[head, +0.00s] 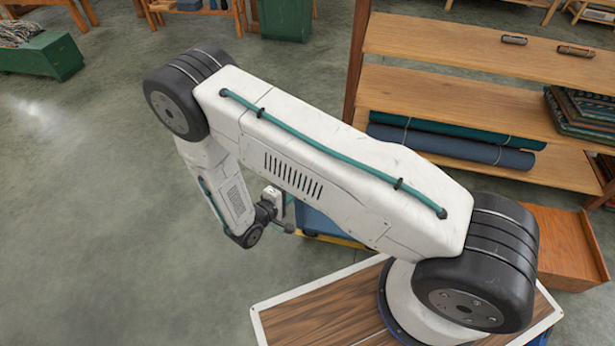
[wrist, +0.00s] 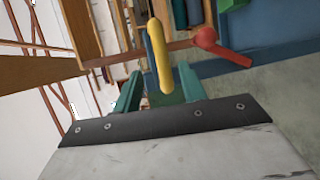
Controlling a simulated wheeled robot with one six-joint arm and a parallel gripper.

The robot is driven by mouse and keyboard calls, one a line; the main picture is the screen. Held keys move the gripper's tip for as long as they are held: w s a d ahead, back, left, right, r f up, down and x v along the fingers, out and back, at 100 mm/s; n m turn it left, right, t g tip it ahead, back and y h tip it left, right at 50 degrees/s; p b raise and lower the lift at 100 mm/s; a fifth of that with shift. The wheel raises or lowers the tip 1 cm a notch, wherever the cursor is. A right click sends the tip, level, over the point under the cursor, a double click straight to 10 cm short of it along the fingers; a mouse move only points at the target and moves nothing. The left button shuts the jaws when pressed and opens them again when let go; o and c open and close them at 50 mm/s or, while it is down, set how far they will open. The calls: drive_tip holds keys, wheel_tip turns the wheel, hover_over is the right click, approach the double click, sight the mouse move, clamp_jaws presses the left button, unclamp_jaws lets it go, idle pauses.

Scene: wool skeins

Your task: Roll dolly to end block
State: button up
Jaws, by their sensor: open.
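A dolly (head: 328,229) with a blue body and yellow lower edge stands on the floor, mostly hidden behind my arm in the head view. My gripper (wrist: 160,90) has two teal fingers, apart and open. A yellow bar (wrist: 160,55) crosses the gap between them in the wrist view; I cannot tell whether it touches either finger. A red knob (wrist: 206,38) on a rod lies to its right, before a blue surface (wrist: 270,55). In the head view, my gripper is mostly hidden beside the dolly. I cannot pick out the end block with certainty.
A wooden shelf (head: 470,92) stands at the right with rolled teal and blue cloths (head: 455,143) and folded fabric (head: 585,115). A brown wooden box (head: 558,245) is at its foot. A green crate (head: 42,57) stands at far left. The floor at left is clear.

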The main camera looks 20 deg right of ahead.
drive_tip(key=x, duration=0.7)
drive_tip(key=shift+w+d+f, duration=0.1)
drive_tip(key=shift+d+f, duration=0.15)
drive_tip(key=shift+d, duration=0.05)
drive_tip(key=shift+c, duration=0.2)
clamp_jaws()
